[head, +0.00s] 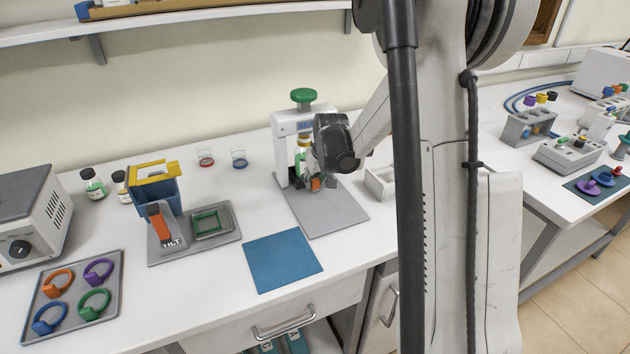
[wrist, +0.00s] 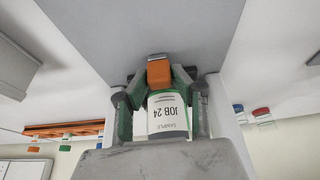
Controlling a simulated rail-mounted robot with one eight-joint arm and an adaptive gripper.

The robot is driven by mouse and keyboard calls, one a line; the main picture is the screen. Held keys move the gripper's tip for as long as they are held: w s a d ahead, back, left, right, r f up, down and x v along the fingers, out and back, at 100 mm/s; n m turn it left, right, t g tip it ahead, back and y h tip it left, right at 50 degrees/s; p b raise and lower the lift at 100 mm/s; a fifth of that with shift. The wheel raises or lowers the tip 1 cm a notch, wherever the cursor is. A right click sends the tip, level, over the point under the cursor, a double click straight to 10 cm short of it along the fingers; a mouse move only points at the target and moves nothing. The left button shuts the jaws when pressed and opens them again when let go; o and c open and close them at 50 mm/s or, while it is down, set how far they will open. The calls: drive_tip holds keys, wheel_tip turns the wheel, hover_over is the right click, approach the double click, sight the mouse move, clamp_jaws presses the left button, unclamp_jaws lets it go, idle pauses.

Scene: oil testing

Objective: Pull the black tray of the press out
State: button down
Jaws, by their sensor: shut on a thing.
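The press (head: 292,122) stands at the back of the bench, a white frame with a green knob (head: 303,95) on top. A bottle (head: 302,148) stands upright inside it; its label (wrist: 167,115), reading "SAMPLE JOB 24", shows upside down in the wrist view. My gripper (head: 317,184) is low at the press front. Its fingers (wrist: 158,78) are shut on a small orange block (wrist: 159,72) in front of the bottle, which looks like a handle.
The press's grey base plate (head: 335,212) is bare in front of the gripper. A blue mat (head: 283,260) lies nearer the edge. A white open box (head: 381,184) stands close at the right. A grey tilt stand (head: 220,235) with a blue container (head: 160,190) is at the left.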

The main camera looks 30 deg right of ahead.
drive_tip(key=shift+s, duration=0.1)
drive_tip(key=s+b, duration=0.1)
drive_tip(key=s, duration=0.4)
drive_tip(key=s+a, duration=0.1)
drive_tip(key=s, duration=0.4)
drive_tip(key=s+a+b, duration=0.1)
drive_tip(key=s, duration=0.5)
drive_tip(key=shift+b, duration=0.3)
drive_tip(key=shift+s+f, duration=0.1)
drive_tip(key=c, duration=1.5)
unclamp_jaws()
drive_tip(key=shift+s, duration=0.1)
drive_tip(key=shift+d, duration=0.1)
drive_tip(key=shift+r, duration=0.2)
